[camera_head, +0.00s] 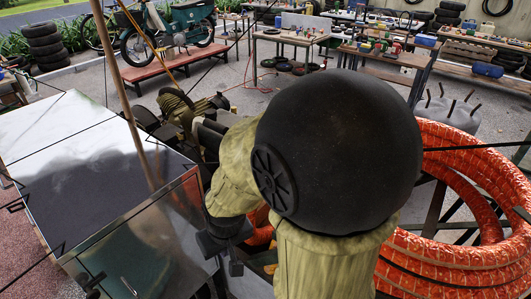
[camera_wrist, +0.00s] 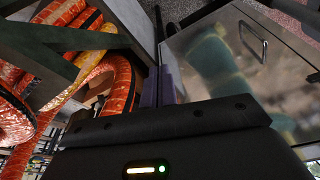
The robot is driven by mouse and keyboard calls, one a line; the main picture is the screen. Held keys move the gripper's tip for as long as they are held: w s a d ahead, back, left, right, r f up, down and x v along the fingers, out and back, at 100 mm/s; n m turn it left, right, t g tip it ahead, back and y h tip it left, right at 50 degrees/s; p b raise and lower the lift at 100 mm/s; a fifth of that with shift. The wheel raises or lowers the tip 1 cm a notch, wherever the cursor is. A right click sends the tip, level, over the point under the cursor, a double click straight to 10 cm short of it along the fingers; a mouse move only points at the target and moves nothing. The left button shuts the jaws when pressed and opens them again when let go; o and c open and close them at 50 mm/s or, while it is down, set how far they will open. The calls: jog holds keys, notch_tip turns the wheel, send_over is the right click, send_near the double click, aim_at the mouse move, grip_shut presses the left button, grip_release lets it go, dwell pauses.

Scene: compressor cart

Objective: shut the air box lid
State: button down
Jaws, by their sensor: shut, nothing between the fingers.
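The air box (camera_head: 85,150) is a shiny metal box at the left of the head view. Its top looks flat, with a seam across it. A reflective metal panel with a handle (camera_head: 150,245) faces the near side; I cannot tell whether it is the lid or how far the lid stands open. In the wrist view a metal panel with a wire handle (camera_wrist: 235,75) fills the right side. My gripper (camera_head: 236,264) is beside the box's right edge, low down. Its fingers are together and empty in the wrist view (camera_wrist: 161,86), close to the panel's edge; contact is unclear.
Thick orange hose coils (camera_head: 455,215) hang on a frame to the right, and show at the left of the wrist view (camera_wrist: 125,90). A thin brown pole (camera_head: 125,95) stands across the box. Workbenches (camera_head: 290,38) and a motorbike (camera_head: 165,30) are farther back.

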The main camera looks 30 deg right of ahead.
jog(key=w+r+m+t+h+p, duration=0.1)
jog(key=w+r+m+t+p, duration=0.2)
jog(key=w+r+m+p, duration=0.5)
jog(key=w+r+m+t+h+p, duration=0.1)
jog(key=w+r+m+t+p, duration=0.35)
jog(key=w, duration=0.75)
jog(key=d+m+g+h+b, duration=0.1)
jog(key=d+m+g+h, duration=0.6)
jog(key=m, duration=1.3)
jog(key=shift+d+f+m+h, duration=0.35)
jog(key=shift+d+h, duration=0.15)
jog(key=shift+d, duration=0.2)
jog(key=shift+g, duration=0.25)
